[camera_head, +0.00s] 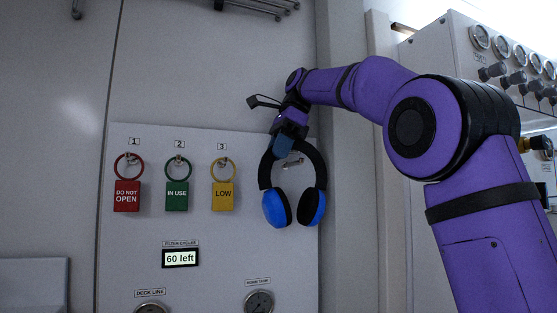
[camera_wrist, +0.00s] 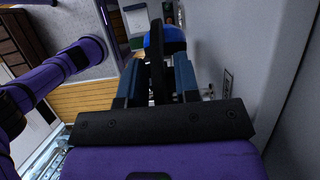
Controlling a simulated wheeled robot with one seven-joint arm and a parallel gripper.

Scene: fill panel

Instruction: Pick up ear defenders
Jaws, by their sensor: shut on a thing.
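The ear defenders (camera_head: 279,207) have a black headband and blue cups with black pads. They hang upright in front of the panel's right part, cups down. My gripper (camera_head: 289,144) is at the top of the headband, shut on it. In the wrist view the gripper (camera_wrist: 158,75) has its two blue fingers on either side of the black band, and a blue cup (camera_wrist: 166,40) shows beyond them. A metal hook (camera_head: 293,160) shows inside the headband's arch. I cannot tell whether the band still touches the hook.
The panel (camera_head: 140,270) carries a red tag (camera_head: 127,196), a green tag (camera_head: 177,196) and a yellow tag (camera_head: 223,196) on hooks, left of the ear defenders. A display (camera_head: 180,258) and dials (camera_head: 259,301) are lower. A gauge box (camera_head: 450,60) stands at right.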

